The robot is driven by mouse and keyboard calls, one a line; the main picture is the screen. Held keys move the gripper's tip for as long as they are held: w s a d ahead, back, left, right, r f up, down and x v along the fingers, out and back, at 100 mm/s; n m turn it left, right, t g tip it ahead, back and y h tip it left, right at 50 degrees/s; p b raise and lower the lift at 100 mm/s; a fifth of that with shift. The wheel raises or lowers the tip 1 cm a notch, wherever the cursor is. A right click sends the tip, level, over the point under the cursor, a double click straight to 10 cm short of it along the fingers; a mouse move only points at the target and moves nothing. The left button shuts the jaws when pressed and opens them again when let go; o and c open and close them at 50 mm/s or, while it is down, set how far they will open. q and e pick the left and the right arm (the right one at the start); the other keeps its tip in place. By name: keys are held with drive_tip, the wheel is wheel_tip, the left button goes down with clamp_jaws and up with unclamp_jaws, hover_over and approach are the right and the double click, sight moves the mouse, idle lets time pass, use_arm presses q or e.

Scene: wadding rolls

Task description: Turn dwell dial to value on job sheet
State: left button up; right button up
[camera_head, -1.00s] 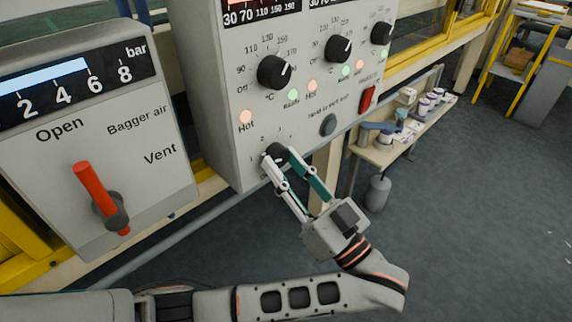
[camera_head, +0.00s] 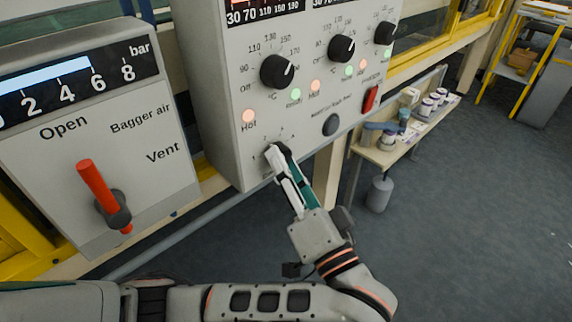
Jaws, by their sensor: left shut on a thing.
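The dwell dial (camera_head: 281,150) is a small black knob low on the front of the grey control box (camera_head: 217,120), with small scale marks around it. My left gripper (camera_head: 276,156) is shut on this knob, its fingers reaching up to it from below right. The fingers cover most of the knob, so I cannot read where it points. No job sheet can be made out in this view. My right gripper is not in view.
Black temperature knobs (camera_head: 277,72) and a red switch (camera_head: 370,98) sit higher on the box. At left is a bagger air panel with a red lever (camera_head: 97,188).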

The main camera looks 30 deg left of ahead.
use_arm(q)
drive_tip(key=shift+a, duration=0.1)
idle(0.4)
drive_tip(key=o, duration=1.1)
drive_tip(key=shift+v, duration=3.8)
drive_tip(key=shift+a, duration=0.1)
